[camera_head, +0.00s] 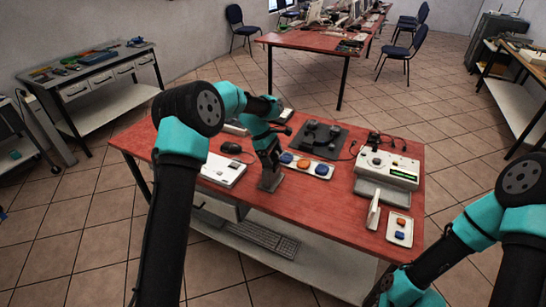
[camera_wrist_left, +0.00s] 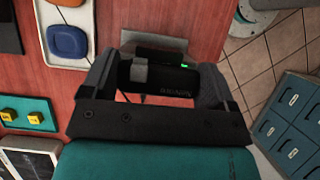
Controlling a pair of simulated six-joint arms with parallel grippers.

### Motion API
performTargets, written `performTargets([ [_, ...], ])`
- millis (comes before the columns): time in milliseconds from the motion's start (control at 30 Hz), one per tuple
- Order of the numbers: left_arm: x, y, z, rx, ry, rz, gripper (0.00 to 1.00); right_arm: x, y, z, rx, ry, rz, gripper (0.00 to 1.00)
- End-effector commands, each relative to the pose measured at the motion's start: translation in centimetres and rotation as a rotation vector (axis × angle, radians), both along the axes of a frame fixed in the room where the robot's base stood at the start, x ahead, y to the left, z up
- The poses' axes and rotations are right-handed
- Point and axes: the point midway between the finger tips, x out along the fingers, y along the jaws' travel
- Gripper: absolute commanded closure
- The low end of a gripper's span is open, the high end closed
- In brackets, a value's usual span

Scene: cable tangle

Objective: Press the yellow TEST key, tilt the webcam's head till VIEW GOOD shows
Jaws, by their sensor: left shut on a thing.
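My left gripper (camera_head: 269,172) is low over the front of the red table. In the left wrist view its two fingers (camera_wrist_left: 160,82) are on either side of a small black body with a grey piece on it, which I take for the webcam (camera_wrist_left: 175,78); the gripper is shut on it. A small green light shows beside it. I cannot tell the tilt of its head. A white tester box (camera_head: 388,167) at the table's right has a lit green display (camera_head: 405,174); its text is too small to read. I cannot make out a TEST label.
A white tray (camera_head: 305,164) with blue and orange buttons lies right of my left gripper. In the wrist view, yellow blocks (camera_wrist_left: 37,118) lie on a teal surface.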

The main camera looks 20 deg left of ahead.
Motion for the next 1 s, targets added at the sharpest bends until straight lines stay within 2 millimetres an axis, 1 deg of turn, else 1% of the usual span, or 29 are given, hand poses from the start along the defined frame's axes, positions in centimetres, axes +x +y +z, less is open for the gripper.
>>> performTargets([
  [267, 0.0, 0.0, 0.0, -0.008, 0.001, 0.000, 0.43, 0.0, 0.0, 0.0, 0.000, 0.000, 0.000, 1.00],
  [300, 0.0, 0.0, 0.0, -0.008, 0.001, 0.000, 0.17, 0.0, 0.0, 0.0, 0.000, 0.000, 0.000, 1.00],
  [467, 0.0, 0.0, 0.0, -0.008, 0.001, 0.000, 0.01, 0.0, 0.0, 0.0, 0.000, 0.000, 0.000, 1.00],
  [500, 0.0, 0.0, 0.0, -0.008, 0.001, 0.000, 0.00, 0.0, 0.0, 0.0, 0.000, 0.000, 0.000, 1.00],
  [767, 0.0, 0.1, 0.2, -0.007, 0.000, 0.000, 0.00, 0.0, 0.0, 0.0, 0.000, 0.000, 0.000, 1.00],
  [867, 0.1, 0.4, 0.7, -0.007, -0.002, 0.001, 0.00, 0.0, 0.0, 0.0, 0.000, 0.000, 0.000, 1.00],
  [1000, 0.2, 1.1, 2.2, -0.007, -0.002, 0.002, 0.00, 0.0, 0.0, 0.0, 0.000, 0.000, 0.000, 1.00],
])
